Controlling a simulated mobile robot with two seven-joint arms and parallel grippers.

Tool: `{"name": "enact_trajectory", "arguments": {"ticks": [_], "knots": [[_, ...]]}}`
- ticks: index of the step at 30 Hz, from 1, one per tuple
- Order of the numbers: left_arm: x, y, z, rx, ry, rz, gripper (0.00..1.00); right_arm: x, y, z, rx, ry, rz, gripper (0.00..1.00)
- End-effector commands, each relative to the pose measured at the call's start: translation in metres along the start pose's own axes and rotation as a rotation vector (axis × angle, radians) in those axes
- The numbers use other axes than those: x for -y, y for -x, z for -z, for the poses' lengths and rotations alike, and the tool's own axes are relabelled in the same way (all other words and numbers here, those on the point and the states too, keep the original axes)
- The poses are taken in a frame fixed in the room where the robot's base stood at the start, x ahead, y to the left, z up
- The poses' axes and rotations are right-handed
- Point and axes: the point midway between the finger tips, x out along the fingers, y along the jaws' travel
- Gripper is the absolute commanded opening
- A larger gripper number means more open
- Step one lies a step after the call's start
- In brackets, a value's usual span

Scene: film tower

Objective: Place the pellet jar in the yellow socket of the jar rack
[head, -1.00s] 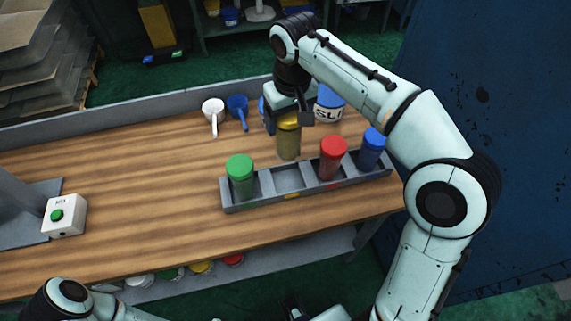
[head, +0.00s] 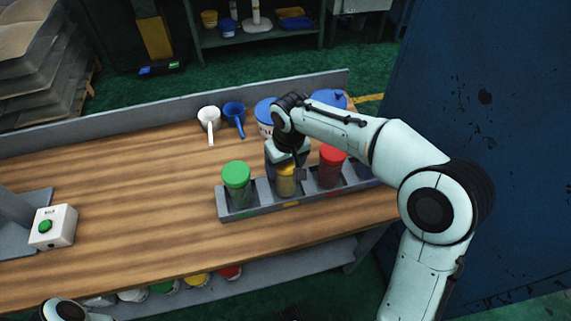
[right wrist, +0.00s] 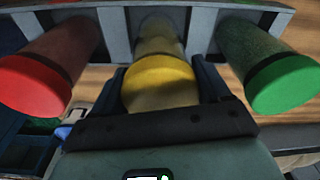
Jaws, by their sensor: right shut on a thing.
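The pellet jar (head: 286,186), with a yellow lid, stands about upright in the yellow-marked socket of the grey jar rack (head: 260,208). Its lid (right wrist: 158,84) shows in the right wrist view. My right gripper (head: 285,168) is shut on the jar near its lid, a finger on each side, and hides part of it. Whether the jar's base rests on the socket floor is hidden. A green-lidded jar (head: 237,184) stands in the socket to the left and a red-lidded jar (head: 331,168) to the right. My left gripper is out of view.
A white scoop (head: 209,120) and a blue scoop (head: 235,116) lie behind the rack. Blue-lidded tubs (head: 266,112) stand behind my right arm. A white box with a green button (head: 54,227) is at the left. The table's middle left is clear.

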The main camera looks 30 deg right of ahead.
Motion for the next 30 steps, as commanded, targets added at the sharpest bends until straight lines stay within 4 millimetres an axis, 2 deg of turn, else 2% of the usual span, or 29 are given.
{"name": "enact_trajectory", "arguments": {"ticks": [8, 9, 10, 11, 20, 23, 30], "knots": [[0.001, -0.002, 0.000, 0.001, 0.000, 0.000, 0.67, 0.000, -0.003, 0.000, -0.001, 0.000, 0.000, 0.33], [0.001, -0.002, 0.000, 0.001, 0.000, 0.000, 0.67, 0.000, -0.003, 0.000, 0.000, 0.000, 0.000, 0.86], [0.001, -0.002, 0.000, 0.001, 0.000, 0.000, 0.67, 0.000, -0.003, 0.000, 0.000, 0.000, 0.000, 0.96], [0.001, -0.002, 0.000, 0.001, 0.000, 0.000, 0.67, 0.000, -0.002, 0.000, 0.000, 0.000, 0.000, 1.00], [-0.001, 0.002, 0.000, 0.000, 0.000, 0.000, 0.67, 0.000, 0.004, 0.001, -0.001, -0.001, 0.000, 1.00], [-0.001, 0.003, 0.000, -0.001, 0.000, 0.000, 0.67, 0.000, 0.017, 0.001, -0.004, -0.001, 0.000, 1.00], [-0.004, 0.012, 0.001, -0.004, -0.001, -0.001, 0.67, 0.000, 0.070, 0.001, -0.005, -0.001, 0.002, 1.00]]}}
